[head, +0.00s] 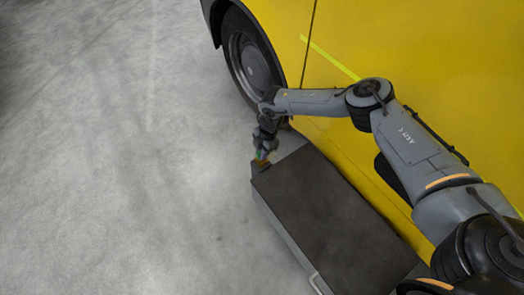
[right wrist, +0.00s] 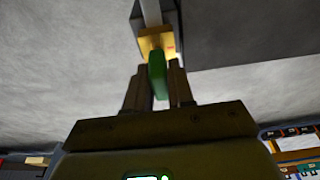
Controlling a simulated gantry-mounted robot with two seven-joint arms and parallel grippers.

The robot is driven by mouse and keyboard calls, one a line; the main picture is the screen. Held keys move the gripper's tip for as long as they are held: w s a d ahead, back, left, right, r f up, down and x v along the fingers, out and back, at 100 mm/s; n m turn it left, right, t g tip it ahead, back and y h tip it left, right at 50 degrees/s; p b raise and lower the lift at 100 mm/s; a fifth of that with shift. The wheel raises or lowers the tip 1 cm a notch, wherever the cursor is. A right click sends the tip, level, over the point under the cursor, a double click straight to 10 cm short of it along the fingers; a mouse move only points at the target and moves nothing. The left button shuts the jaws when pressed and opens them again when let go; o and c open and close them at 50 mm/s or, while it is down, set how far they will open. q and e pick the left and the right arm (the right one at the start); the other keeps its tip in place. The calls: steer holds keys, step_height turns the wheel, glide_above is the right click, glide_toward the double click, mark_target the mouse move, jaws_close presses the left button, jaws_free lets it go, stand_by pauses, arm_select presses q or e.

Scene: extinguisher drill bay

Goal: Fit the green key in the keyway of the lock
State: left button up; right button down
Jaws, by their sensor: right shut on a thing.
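The brass-yellow lock (right wrist: 152,39) hangs below a grey metal piece in the right wrist view. In the head view, the lock (head: 262,162) is a tiny orange-yellow patch at the far left corner of the dark-topped box. My right gripper (right wrist: 161,72) is shut on the green key (right wrist: 157,82), which stands out between its fingers towards the lock. The key's far end overlaps the lock's lower edge; I cannot tell whether it enters the keyway, which is hidden. In the head view, the right gripper (head: 262,150) points down at that corner. My left gripper is not in view.
The dark-topped box (head: 325,225) stands beside a yellow vehicle (head: 440,50) with a black-tyred wheel (head: 250,62). My right arm reaches over the box along the vehicle's side. The grey concrete floor (head: 110,170) at the left is clear.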

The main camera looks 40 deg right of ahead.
steer(key=shift+f, duration=0.45)
steer(key=shift+f+b, duration=0.65)
steer(key=shift+f, duration=0.05)
steer(key=c, duration=0.9)
jaws_free()
steer(key=shift+r, duration=0.2)
